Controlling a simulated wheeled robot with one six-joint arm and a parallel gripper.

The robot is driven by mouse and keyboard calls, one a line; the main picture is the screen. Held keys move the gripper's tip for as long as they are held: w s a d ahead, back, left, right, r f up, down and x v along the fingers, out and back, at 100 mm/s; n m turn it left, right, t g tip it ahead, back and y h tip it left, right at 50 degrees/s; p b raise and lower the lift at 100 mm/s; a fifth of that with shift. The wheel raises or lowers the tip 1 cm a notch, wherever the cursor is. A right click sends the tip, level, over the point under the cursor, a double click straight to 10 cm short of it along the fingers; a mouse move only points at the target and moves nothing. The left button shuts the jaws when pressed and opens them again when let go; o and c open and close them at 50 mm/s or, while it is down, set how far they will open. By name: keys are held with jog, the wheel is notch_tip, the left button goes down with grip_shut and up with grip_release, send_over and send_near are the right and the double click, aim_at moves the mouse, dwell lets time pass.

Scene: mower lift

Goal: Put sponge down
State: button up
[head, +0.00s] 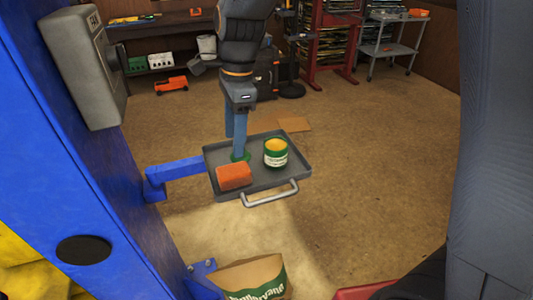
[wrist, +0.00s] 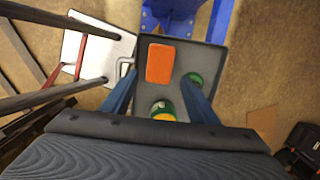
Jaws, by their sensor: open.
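The orange sponge (head: 234,176) lies flat on the grey tray (head: 281,184), near its front left. It also shows in the wrist view (wrist: 160,63), on the tray beyond my fingertips. My gripper (head: 236,146) is open above the tray, just behind the sponge in the head view. In the wrist view its two blue fingers (wrist: 160,85) stand wide apart, and nothing is held between them. Whether a fingertip touches the tray is hard to tell.
A green and yellow can (head: 276,153) stands on the tray, right of my gripper. A green round thing (wrist: 196,78) lies on the tray by one finger. A blue post (head: 110,200) with an arm holds the tray at left. A paper bag (head: 250,277) stands below. Floor at right is clear.

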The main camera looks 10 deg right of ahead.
jog(key=s+d+f+n, duration=0.2)
jog(key=s+d+n, duration=0.1)
jog(key=d+n, duration=0.2)
jog(key=s+d+f+n+t+h, duration=0.1)
jog(key=s+d+f+n, duration=0.1)
jog(key=d+n, duration=0.3)
jog(key=s+d+f+n+t, duration=0.1)
jog(key=s+d+n, duration=0.4)
jog(key=d, duration=0.6)
jog(key=shift+f, duration=0.5)
jog(key=shift+s+f, duration=0.1)
notch_tip(320, 180, down, 2)
jog(key=shift+f+b, duration=0.25)
jog(key=shift+b, duration=0.9)
jog(key=shift+o, duration=0.3)
